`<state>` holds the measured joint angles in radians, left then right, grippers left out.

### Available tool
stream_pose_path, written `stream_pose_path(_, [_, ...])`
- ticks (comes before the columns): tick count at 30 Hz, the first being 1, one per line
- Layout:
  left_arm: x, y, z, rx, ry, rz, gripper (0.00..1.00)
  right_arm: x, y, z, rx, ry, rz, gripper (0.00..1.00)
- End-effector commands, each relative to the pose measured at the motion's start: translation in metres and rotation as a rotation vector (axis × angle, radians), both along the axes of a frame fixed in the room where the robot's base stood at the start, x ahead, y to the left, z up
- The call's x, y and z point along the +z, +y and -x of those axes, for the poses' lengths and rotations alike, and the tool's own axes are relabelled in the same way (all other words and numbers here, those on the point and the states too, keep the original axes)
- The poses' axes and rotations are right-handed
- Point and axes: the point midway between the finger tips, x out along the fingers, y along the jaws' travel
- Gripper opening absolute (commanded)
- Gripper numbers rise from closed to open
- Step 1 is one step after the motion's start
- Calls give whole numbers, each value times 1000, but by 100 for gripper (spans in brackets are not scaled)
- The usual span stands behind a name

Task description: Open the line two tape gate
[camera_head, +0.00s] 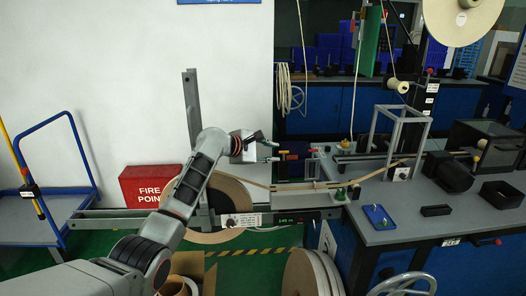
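My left gripper (274,151) is in the middle of the view, with its arm coming up from the lower left. Its fingers look apart, with nothing clearly between them. Small orange-red parts (284,152) show just right of the fingertips; I cannot tell whether they touch. A tan tape (250,182) runs from a large reel (228,192), partly hidden behind my arm, across a rail to the grey bench. I cannot clearly make out which part is the line two tape gate. My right gripper is not in view.
A grey bench (458,214) at the right carries a metal frame (401,120), a blue tray (378,216) and black boxes. A red fire point box (148,186), a blue trolley (50,205) and flat reels (310,274) stand around. Green floor shows below.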

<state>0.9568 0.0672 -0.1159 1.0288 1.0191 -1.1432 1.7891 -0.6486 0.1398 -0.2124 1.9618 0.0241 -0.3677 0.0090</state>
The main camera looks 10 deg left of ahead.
Motion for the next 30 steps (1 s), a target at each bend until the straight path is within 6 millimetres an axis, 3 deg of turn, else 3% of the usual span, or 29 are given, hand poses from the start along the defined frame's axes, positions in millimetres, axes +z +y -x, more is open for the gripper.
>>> stream_pose_path(12, [19, 20, 34, -2, -2, 1, 25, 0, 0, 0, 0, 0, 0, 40])
stream_pose_path(24, [21, 21, 37, -2, -1, 2, 25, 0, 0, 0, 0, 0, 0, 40])
stream_pose_path(28, [4, 23, 40, -5, -7, -28, 25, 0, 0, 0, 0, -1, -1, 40])
stream_pose_path(30, [-21, 25, 46, -10, -21, -77, 25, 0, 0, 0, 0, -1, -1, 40])
